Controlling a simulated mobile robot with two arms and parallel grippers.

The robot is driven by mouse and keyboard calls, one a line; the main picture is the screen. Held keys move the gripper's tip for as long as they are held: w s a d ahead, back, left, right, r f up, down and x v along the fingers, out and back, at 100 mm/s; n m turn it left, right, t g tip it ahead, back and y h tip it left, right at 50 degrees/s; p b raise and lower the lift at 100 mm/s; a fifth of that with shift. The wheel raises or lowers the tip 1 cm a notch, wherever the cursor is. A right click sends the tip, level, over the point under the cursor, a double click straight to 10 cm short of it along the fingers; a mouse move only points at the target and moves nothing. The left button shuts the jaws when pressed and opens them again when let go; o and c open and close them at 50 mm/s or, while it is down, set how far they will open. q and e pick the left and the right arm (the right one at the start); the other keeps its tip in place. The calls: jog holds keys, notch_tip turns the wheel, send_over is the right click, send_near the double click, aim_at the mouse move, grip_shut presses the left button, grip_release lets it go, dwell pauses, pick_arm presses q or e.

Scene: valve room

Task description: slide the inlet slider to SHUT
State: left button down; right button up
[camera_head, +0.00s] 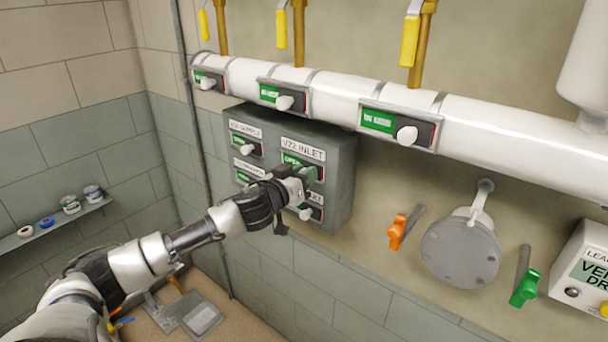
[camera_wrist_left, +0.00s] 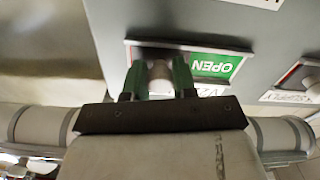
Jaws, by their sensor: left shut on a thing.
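The V22 INLET slider has a white label (camera_head: 303,149) and a green OPEN field (camera_head: 292,160) on the grey valve box (camera_head: 342,170). My left gripper (camera_head: 308,174) reaches in from the left and covers much of this slider. In the left wrist view, its two green fingers are shut on the pale slider knob (camera_wrist_left: 161,72), one on each side. The green OPEN field (camera_wrist_left: 214,66) shows upside down beside the knob, so the knob stands at the end away from OPEN. My right gripper is not in view.
More sliders sit on the same box, with a white knob (camera_head: 247,150) at upper left and another (camera_head: 305,214) below my gripper. A white pipe (camera_head: 335,95) with further sliders runs above. An orange handle (camera_head: 397,232) and a round flange (camera_head: 460,252) are at right.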

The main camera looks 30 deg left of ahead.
aim_at(292, 161)
pick_arm(q)
jog(key=a, duration=0.6)
jog(key=shift+w+a, duration=0.2)
jog(key=shift+w, duration=0.05)
jog(key=shift+d+r, duration=0.1)
jog(key=c, duration=1.3)
grip_release()
jog(key=o, duration=0.4)
jog(key=shift+a, duration=0.2)
jog(key=shift+s+d, duration=0.1)
jog(key=shift+s, duration=0.05)
